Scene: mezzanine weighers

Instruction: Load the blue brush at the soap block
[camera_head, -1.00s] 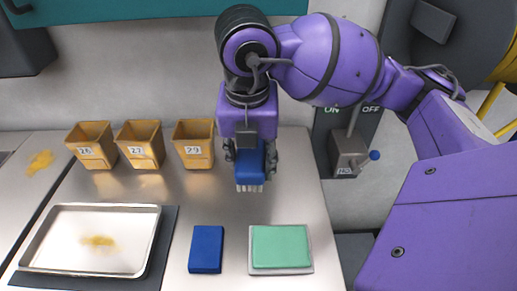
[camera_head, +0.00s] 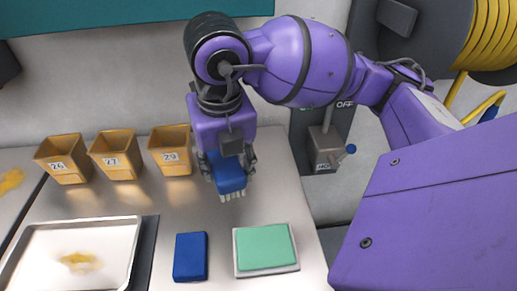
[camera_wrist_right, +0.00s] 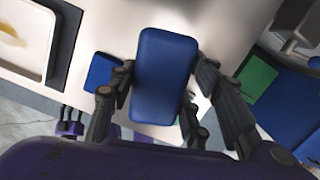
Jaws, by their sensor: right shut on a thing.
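The blue brush (camera_head: 228,172) has a blue body and pale bristles pointing down. My right gripper (camera_head: 229,178) is shut on its body and holds it above the steel table; the brush also fills the middle of the right wrist view (camera_wrist_right: 165,75). The green soap block (camera_head: 264,246) lies flat on a pale tray (camera_head: 268,272) at the table's front right, nearer the viewer than the brush and apart from it. In the wrist view the brush seems to cover it. A small purple part with dark prongs (camera_wrist_right: 70,128) may be my left gripper; its opening is unclear.
A blue block (camera_head: 190,256) lies left of the soap. A metal tray (camera_head: 120,232) with a yellowish smear is at front left. Tan bins numbered 26 (camera_head: 62,163), 27 (camera_head: 116,160) and 29 (camera_head: 172,156) stand along the back. A lever box (camera_head: 324,152) is beyond the right edge.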

